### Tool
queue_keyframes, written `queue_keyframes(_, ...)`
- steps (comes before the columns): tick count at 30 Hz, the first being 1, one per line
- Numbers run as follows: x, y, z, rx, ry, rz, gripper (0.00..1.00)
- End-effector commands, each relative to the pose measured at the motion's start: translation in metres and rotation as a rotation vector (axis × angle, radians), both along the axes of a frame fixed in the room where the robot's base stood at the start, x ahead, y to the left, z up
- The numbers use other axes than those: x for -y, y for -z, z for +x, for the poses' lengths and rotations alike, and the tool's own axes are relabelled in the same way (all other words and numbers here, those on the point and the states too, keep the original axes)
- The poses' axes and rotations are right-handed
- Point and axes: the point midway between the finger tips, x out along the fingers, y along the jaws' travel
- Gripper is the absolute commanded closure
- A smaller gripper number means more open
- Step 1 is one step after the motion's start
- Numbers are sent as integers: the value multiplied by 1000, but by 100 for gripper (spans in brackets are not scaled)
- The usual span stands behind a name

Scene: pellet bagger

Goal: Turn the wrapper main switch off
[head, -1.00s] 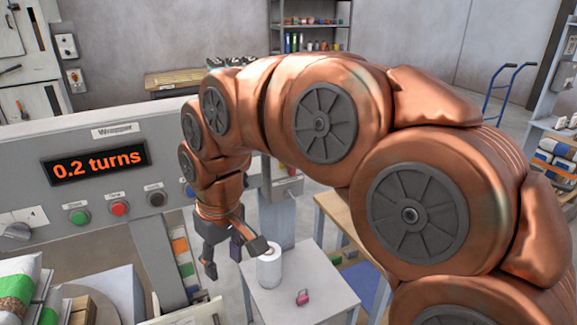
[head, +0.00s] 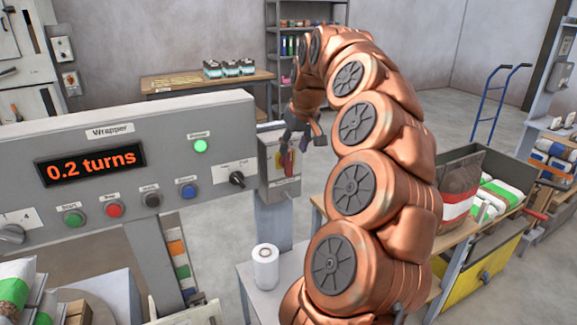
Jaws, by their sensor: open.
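The wrapper panel (head: 110,206) stands at the left, with an orange display (head: 90,166) reading "0.2 turns". A grey switch box (head: 267,178) is fixed at the panel's right end, with a red handle (head: 287,164) on its front; this looks like the main switch. The handle looks roughly upright, but its exact position is too small to tell. A green lamp (head: 200,146) on the panel is lit. My gripper (head: 301,139) is open and empty, pointing down just above and in front of the box. I cannot tell whether it touches the handle.
The panel also has a black selector (head: 237,179), several push buttons and a grey knob (head: 12,233). A white roll (head: 265,267) stands on a small table below the box. A cart with bags (head: 490,205) is at the right.

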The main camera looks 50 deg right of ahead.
Motion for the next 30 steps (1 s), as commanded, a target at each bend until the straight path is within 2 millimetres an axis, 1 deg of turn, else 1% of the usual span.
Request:
queue_keyframes(5, 2, 8, 3, -2, 1, 2, 54)
queue_keyframes(8, 3, 17, 7, -1, 1, 2, 54)
queue_keyframes(19, 8, 65, 25, -3, -2, 3, 54)
queue_keyframes(23, 9, 71, 28, 0, -1, 2, 54)
queue_keyframes(29, 9, 71, 28, 1, -1, 2, 54)
queue_keyframes(30, 9, 71, 28, 1, -1, 2, 56)
